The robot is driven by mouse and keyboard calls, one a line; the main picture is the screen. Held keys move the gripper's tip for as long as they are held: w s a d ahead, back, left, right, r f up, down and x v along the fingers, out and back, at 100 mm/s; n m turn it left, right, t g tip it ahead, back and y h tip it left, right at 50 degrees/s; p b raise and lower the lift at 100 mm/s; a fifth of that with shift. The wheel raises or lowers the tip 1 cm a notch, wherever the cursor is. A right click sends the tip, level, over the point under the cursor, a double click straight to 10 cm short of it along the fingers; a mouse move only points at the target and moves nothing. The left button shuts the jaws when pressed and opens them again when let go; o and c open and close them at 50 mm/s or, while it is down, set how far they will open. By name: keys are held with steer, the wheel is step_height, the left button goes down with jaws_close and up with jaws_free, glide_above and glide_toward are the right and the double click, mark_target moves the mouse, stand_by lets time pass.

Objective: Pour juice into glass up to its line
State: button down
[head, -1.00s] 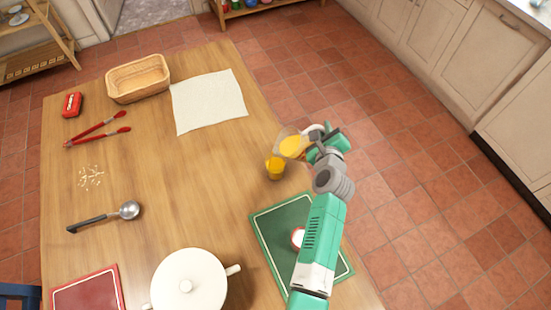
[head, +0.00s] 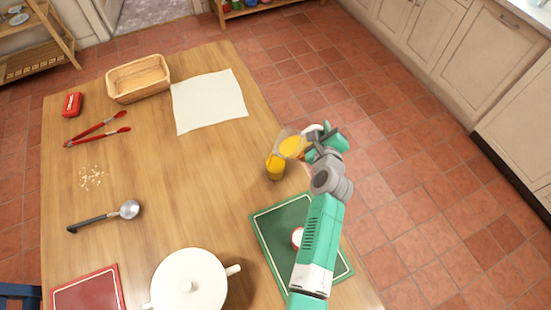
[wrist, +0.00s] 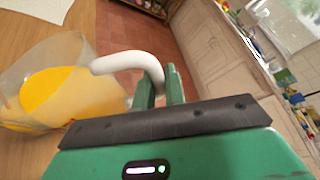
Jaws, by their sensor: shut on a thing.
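My gripper (head: 318,136) is shut on the white handle (wrist: 130,62) of a clear jug (head: 288,143) that holds orange juice. The jug also shows in the wrist view (wrist: 60,85), tilted. In the head view it leans left, with its lip at the top of the glass (head: 276,170). The glass stands on the table near its right edge and shows orange juice inside. In the wrist view the glass cannot be told apart from the jug. The line on the glass is too small to make out.
A green mat (head: 272,232) with a white and red round item lies in front of the glass. A white lidded pot (head: 190,285) stands at the front. A white cloth (head: 208,100), a basket (head: 138,78), red tongs (head: 98,130) and a ladle (head: 105,216) lie further left.

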steer(key=shift+d, duration=0.1)
steer(key=w+d+f+m+g+y+b, duration=0.1)
steer(key=d+f+m+y+b, duration=0.2)
steer(key=f+b, duration=0.9)
steer(key=shift+w+d+f+m+g+y, duration=0.35)
steer(key=shift+d+f+m, duration=0.4)
steer(key=shift+d+m, duration=1)
